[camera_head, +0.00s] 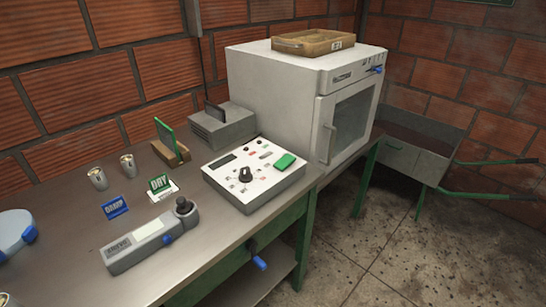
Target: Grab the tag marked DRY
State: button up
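The tag marked DRY (159,183) is a small green sign with white letters. It stands tilted on the metal bench (215,243), left of centre in the head view. A white card (164,195) shows at its foot; I cannot tell whether they are joined. A blue tag (115,207), whose lettering seems to read DAMP, is to its left. My gripper is not in view.
A grey handheld meter (150,240) lies in front of the tags. A control box (254,175) is to their right, a wooden holder (171,152) behind, and metal cups (97,178) behind left. A white oven (285,105) and wheelbarrow (412,150) stand farther right.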

aim_at(160, 183)
jog(key=i+l+z, duration=0.1)
jog(key=z, duration=0.25)
jog(key=i+z, duration=0.2)
jog(key=z, duration=0.15)
jog(key=i+l+z, duration=0.1)
jog(key=z, duration=0.3)
jog(key=i, duration=0.7)
jog(key=i+u, duration=0.2)
jog(key=u, duration=0.25)
jog(key=i+l+u, duration=0.15)
jog(key=u, duration=0.25)
